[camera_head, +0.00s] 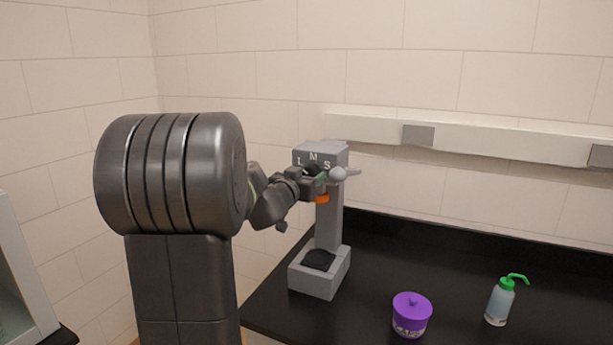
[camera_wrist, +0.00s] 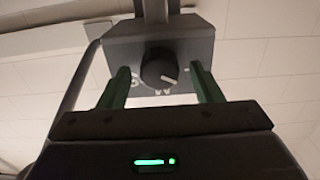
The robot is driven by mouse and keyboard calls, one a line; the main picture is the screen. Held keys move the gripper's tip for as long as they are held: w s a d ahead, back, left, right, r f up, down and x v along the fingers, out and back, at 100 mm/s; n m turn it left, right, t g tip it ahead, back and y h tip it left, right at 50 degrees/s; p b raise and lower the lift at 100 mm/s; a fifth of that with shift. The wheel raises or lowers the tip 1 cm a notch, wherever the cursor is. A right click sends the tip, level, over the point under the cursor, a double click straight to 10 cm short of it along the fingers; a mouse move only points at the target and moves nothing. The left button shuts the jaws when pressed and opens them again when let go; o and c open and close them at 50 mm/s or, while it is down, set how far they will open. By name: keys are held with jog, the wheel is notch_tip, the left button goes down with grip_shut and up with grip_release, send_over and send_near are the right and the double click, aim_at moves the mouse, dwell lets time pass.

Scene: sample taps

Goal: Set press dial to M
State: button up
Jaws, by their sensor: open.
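The grey press (camera_head: 330,215) stands on the black bench, with the letters L, M and S on the front of its head. Its round dark dial (camera_wrist: 158,68) shows in the wrist view, where the letters appear upside down. The dial's white mark points down and right there, to the L side of M. My gripper (camera_wrist: 160,90) is open, with one green finger on each side of the dial and a visible gap to it. In the head view my gripper (camera_head: 318,178) is in front of the press head and hides the dial.
A purple lidded jar (camera_head: 411,315) and a wash bottle with a green spout (camera_head: 500,302) stand on the black bench (camera_head: 455,270), right of the press. A white wall rail (camera_head: 500,142) runs behind.

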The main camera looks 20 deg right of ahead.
jog(key=c, duration=1)
jog(key=shift+m, duration=0.5)
jog(key=m+b, duration=0.1)
jog(key=m, duration=0.9)
jog(key=shift+m+b, duration=0.3)
jog(key=shift+b, duration=0.1)
jog(key=shift+m, duration=0.3)
